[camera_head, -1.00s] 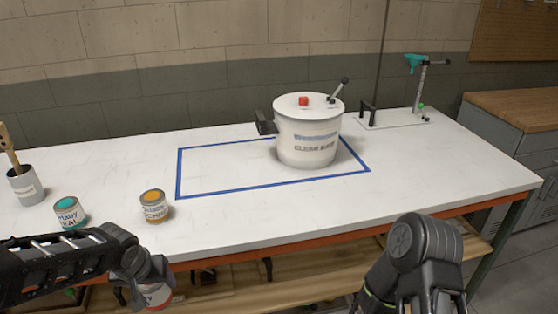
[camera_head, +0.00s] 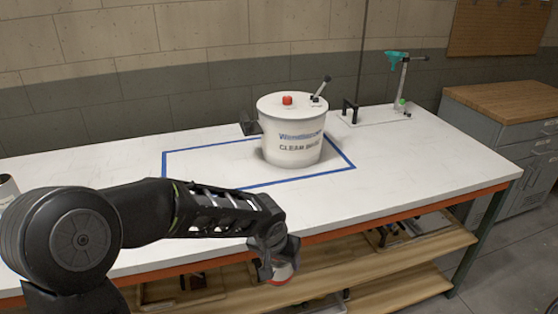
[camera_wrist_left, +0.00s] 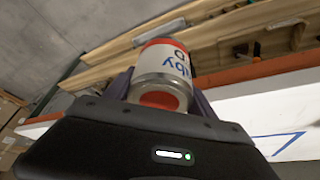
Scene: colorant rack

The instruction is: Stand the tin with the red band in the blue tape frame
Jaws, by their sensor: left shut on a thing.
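The tin with the red band (camera_wrist_left: 165,72) is between the fingers of my left gripper in the left wrist view. Its label is white with blue letters, and its facing end shows red. In the head view my left gripper (camera_head: 280,268) is shut on it at the bench's front edge, and only a sliver of the tin (camera_head: 284,279) shows below the gripper. The blue tape frame (camera_head: 345,162) is on the white bench top, behind and above the gripper in the picture. My right gripper is not in view.
A large white bucket labelled clear base (camera_head: 291,140) stands inside the frame, toward its right part. The frame's left part is bare. A stand with a teal top (camera_head: 402,75) is at the back right. A grey container (camera_head: 7,188) shows at the left edge. Shelves lie below the bench.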

